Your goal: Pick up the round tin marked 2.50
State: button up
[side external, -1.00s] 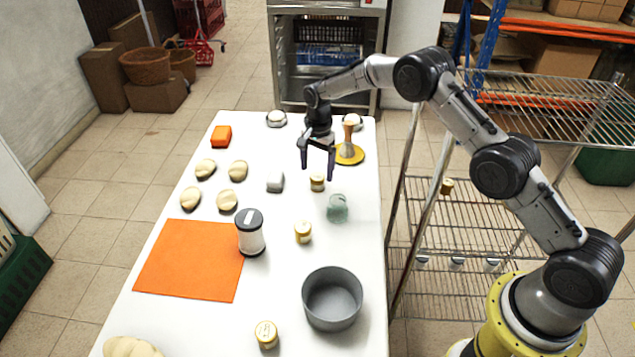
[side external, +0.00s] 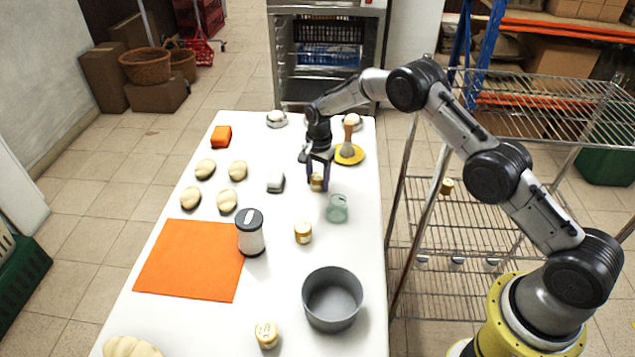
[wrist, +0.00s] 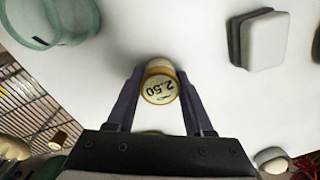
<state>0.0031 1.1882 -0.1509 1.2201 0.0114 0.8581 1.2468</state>
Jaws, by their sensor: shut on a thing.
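The round tin marked 2.50 (wrist: 160,86) is small, with a cream lid and a gold side; its number reads upside down in the wrist view. It stands on the white table, and in the side external view the tin (side external: 317,182) shows between the fingers. My gripper (wrist: 161,88) is shut on the tin, with one finger on each side. In the side external view my gripper (side external: 318,183) is low at the table. Two similar tins stand nearer the front, one mid-table (side external: 303,232) and one at the front (side external: 266,334); their marks are too small to read.
A greenish glass jar (side external: 337,208) stands close by, in front and to the right of the tin. A pale block (side external: 275,181) lies to the left, and a yellow plate (side external: 349,154) with a brush lies behind. A grey pot (side external: 332,299) and dark-lidded canister (side external: 250,233) stand nearer the front.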

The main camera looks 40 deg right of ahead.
grip_shut()
jog(key=shift+r, duration=0.2)
